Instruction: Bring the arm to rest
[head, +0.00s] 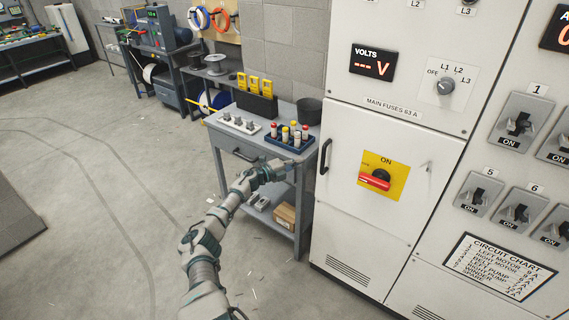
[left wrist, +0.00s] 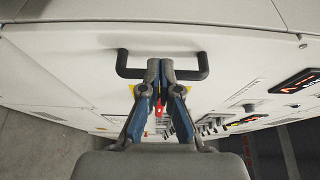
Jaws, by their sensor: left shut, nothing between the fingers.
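My left arm comes in from the bottom of the head view. Its gripper (head: 287,167) is in front of the small grey work table, left of the white electrical cabinet (head: 378,133). In the left wrist view the left gripper (left wrist: 160,66) is shut and empty, its two fingers together. There, the cabinet's black door handle (left wrist: 196,76) lies behind the fingertips; I cannot tell whether they touch it. In the head view the handle (head: 325,156) stands upright on the closed door, right of the gripper. My right gripper is not in view.
The grey table (head: 225,133) holds a blue tray (head: 279,139) of coloured fuses, yellow devices (head: 254,84) and a black cup (head: 309,111). A red rotary switch (head: 375,180) marked ON sticks out from the cabinet door.

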